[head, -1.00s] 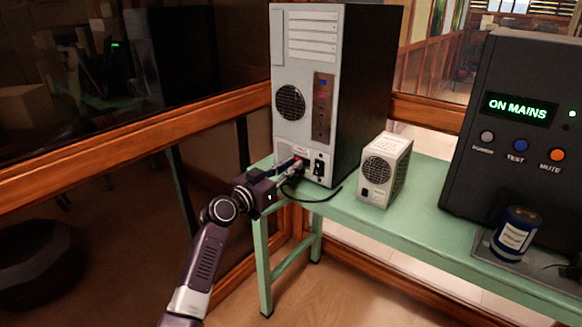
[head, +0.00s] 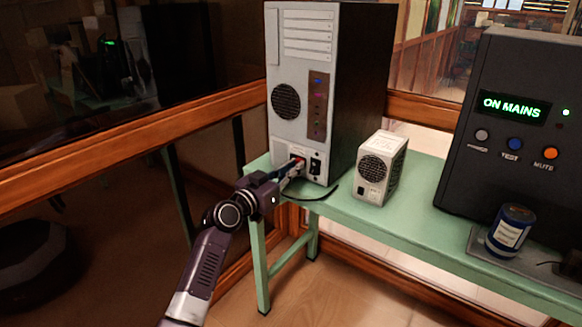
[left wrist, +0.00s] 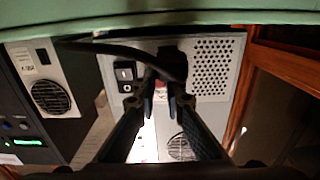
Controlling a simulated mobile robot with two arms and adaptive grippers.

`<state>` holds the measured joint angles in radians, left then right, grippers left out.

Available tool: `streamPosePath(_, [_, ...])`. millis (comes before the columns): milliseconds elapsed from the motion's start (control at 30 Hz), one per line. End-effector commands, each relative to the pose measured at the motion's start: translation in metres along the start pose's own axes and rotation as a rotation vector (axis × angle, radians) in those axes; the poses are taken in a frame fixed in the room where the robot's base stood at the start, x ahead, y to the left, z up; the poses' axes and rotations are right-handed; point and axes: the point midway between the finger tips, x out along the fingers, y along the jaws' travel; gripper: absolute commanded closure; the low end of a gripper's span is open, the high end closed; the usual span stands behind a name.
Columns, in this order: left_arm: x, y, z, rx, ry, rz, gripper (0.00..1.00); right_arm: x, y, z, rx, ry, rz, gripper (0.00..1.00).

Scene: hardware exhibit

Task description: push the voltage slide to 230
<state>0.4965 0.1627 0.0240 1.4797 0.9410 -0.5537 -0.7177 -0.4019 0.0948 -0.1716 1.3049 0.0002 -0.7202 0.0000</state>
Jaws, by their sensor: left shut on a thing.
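The computer tower (head: 345,90) stands on the green bench with its grey back toward me. The red voltage slide (head: 299,159) is low on that back, left of a black rocker switch (head: 316,165). My left gripper (head: 291,167) reaches in from the left, its fingertips at the slide. In the left wrist view, which is upside down, the fingers (left wrist: 164,90) close around a small red patch of the slide (left wrist: 161,84). A black plug and cable (left wrist: 172,62) sit just beyond the tips. The slide's position and marking are hidden. My right gripper is not in view.
A small grey box with a fan (head: 382,168) stands on the green bench (head: 415,215) right of the tower. A dark power unit (head: 525,130) reading ON MAINS and a blue can (head: 511,231) stand farther right. A black cable (head: 310,198) lies by the tower.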

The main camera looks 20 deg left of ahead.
Motion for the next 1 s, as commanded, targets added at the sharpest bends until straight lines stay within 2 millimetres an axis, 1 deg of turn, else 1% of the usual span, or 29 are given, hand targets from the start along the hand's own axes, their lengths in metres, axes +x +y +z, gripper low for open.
streamPosePath(33, [0.001,0.004,0.003,-0.003,-0.005,0.009,0.87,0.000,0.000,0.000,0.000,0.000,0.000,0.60])
streamPosePath(167, [0.001,0.004,0.003,-0.003,-0.005,0.008,0.73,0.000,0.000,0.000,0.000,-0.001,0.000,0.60])
streamPosePath(433, [0.000,0.003,0.002,-0.002,-0.003,0.006,0.72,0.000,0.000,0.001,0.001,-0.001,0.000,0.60])
streamPosePath(567, [-0.005,0.002,0.002,-0.001,-0.003,0.005,0.72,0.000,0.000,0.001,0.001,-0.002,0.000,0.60])
streamPosePath(667, [-0.017,0.002,0.003,0.000,-0.003,0.004,0.72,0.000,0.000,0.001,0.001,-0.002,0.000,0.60])
streamPosePath(767, [-0.034,0.002,0.002,0.001,-0.004,0.005,0.72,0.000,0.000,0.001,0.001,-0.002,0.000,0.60])
streamPosePath(1000, [-0.083,0.002,0.004,0.001,-0.006,0.005,0.72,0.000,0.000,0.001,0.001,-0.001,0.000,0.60])
